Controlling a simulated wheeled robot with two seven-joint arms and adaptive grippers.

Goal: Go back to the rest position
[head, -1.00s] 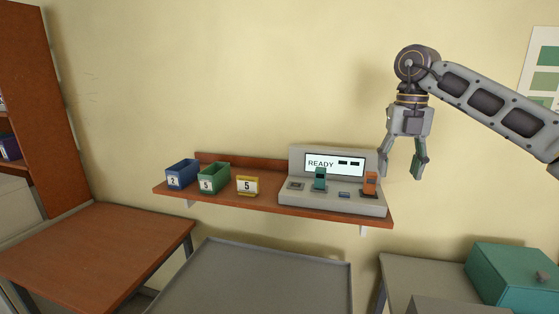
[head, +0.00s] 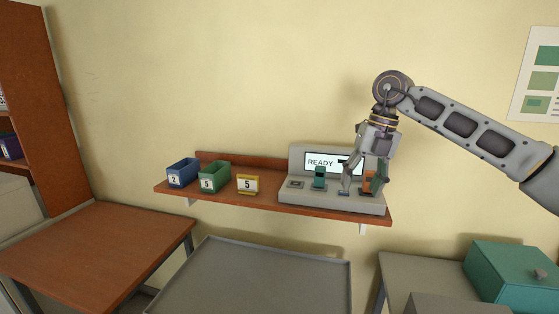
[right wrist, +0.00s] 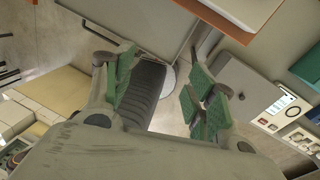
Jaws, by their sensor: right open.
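My right gripper (head: 362,190) is in the head view, pointing down in front of the right part of the grey console (head: 300,205). Its fingers are apart. I cannot tell whether a finger touches the console. In the right wrist view the green-padded fingers of the right gripper (right wrist: 160,85) are spread, with nothing between them. My left gripper is not in view.
The console's screen (head: 320,162) reads READY. A teal piece (head: 320,177) stands on the console. A blue bin (head: 182,173), a green bin (head: 214,177) and a yellow number sign (head: 247,184) are on the wooden shelf (head: 270,200). A teal box (head: 515,275) sits at lower right.

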